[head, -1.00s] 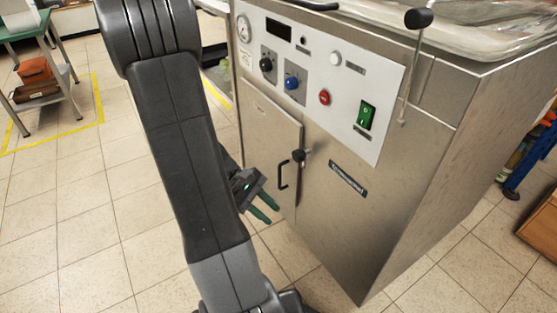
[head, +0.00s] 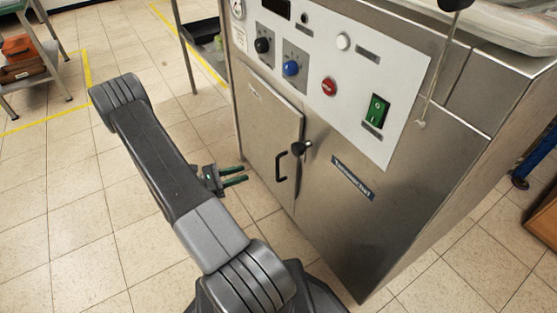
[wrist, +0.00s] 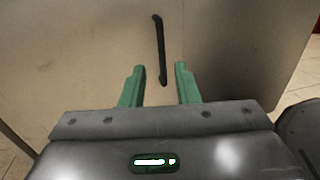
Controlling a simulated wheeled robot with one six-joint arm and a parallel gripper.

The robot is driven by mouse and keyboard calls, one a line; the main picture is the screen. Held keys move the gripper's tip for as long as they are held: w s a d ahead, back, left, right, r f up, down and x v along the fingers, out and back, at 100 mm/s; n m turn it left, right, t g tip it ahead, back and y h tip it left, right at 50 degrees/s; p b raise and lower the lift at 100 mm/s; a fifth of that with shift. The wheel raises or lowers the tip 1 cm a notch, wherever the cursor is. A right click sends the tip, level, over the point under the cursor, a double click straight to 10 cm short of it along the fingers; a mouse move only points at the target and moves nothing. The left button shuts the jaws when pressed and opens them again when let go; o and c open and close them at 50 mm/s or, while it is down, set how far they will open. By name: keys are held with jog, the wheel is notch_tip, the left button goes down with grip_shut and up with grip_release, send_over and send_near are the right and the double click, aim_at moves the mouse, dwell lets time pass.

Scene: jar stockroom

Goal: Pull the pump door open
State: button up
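The pump door (head: 268,132) is a steel panel on the front of the machine, and it looks shut. Its black bar handle (head: 280,167) stands near the door's right edge, and a black knob latch (head: 302,149) sits just beside it at that edge. My gripper (head: 240,175) is to the left of the handle, in front of the door, with a gap between. In the wrist view the handle (wrist: 159,50) shows beyond and between the two green fingertips (wrist: 160,72). The fingers are apart and hold nothing.
The machine's control panel (head: 335,75) with knobs, buttons and a green switch is above the door. A lever (head: 440,60) hangs at its upper right. Tiled floor (head: 75,215) is clear on the left.

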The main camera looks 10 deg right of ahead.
jog(key=b, duration=0.3)
send_over(278, 179)
jog(key=shift+w, duration=0.3)
grip_shut()
